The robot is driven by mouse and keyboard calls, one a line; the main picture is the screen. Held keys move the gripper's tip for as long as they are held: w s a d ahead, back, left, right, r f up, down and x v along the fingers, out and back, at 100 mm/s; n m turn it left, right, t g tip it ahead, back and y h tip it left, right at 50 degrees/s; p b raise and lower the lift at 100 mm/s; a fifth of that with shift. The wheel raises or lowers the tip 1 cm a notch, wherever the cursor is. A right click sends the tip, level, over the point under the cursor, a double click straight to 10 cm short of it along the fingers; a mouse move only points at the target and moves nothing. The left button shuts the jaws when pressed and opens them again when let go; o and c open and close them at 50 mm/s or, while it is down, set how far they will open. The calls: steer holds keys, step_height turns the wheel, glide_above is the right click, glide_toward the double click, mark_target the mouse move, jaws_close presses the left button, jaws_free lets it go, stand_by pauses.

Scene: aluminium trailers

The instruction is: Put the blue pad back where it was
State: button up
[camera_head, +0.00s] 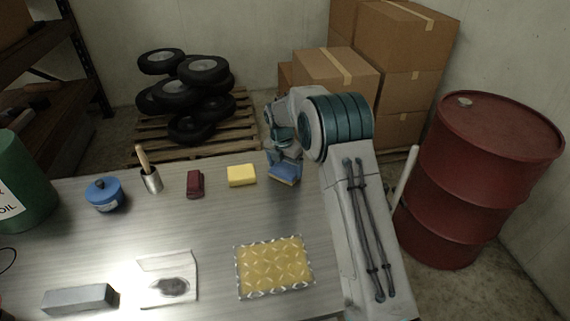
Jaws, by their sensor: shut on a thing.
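The blue pad (283,176) is at the back right of the metal workbench (215,220), near its rear edge. My gripper (284,165) is shut on the blue pad from above, with the arm reaching in from the right. Whether the pad touches the bench or hangs just above it I cannot tell. My fingers are small and partly hidden by the wrist. The yellow sponge-like block (241,175) lies just left of the pad, apart from it.
A yellow patterned mat (274,266), a bag (168,279) and a grey bar (79,299) lie in front. A red drum (480,180) stands right.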

steer(key=shift+f, duration=0.2)
steer(key=o, duration=0.9)
steer(key=shift+c, duration=0.2)
steer(key=shift+r, duration=0.1)
steer(key=shift+r, duration=0.1)
